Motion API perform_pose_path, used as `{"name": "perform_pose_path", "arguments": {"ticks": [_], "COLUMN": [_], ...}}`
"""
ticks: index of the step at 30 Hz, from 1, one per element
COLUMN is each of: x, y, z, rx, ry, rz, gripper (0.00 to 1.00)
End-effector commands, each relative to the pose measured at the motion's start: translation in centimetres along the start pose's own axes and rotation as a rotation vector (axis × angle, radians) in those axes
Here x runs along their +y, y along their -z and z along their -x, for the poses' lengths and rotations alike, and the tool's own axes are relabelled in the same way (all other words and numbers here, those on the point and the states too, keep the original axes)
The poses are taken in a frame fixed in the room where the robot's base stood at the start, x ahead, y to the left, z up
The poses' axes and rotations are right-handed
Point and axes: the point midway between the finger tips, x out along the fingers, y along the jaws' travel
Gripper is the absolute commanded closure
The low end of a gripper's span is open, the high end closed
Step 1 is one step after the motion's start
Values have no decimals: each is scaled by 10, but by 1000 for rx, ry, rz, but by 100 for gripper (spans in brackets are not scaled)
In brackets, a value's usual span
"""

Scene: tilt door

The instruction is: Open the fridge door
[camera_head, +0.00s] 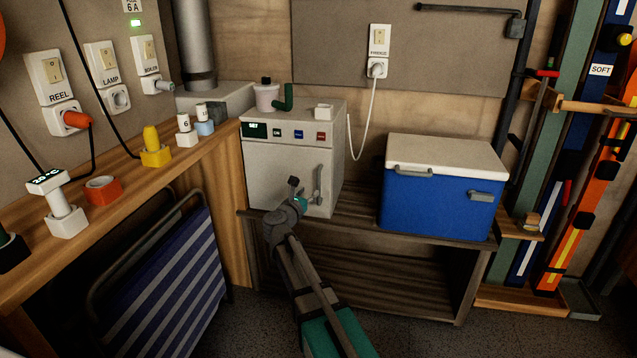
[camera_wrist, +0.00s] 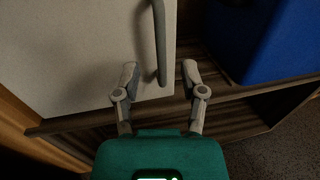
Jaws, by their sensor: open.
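The fridge is a small white box (camera_head: 258,152) on a low wooden bench, with a panel of coloured labels along its top front. Its door (camera_wrist: 70,50) looks shut. A grey vertical bar handle (camera_wrist: 160,40) is on the door's right side, and it also shows in the head view (camera_head: 319,183). My gripper (camera_wrist: 159,66) is open, its two fingers either side of the handle's lower part in the wrist view. No contact shows, and I cannot tell the depth between fingertips and handle. In the head view my gripper (camera_head: 299,190) is in front of the door, hiding part of it.
A blue cooler (camera_head: 435,205) with a white lid stands right of the fridge on the bench (camera_head: 350,228). A wooden counter (camera_head: 120,195) with several small items runs along the left, a striped folded chair (camera_head: 165,285) below it. A white cord hangs behind the fridge.

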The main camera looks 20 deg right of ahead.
Motion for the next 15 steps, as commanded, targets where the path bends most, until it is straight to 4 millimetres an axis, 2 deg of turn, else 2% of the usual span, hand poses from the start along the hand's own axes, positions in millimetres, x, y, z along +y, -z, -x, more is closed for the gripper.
{"name": "perform_pose_path", "arguments": {"ticks": [1, 6, 15], "x": [1, 1, 1], "y": [0, 0, 0], "z": [-11, -38, -73], "rx": [0, 0, 0], "ry": [2, 2, 1], "rz": [0, 0, 0], "gripper": [46, 46, 46]}}
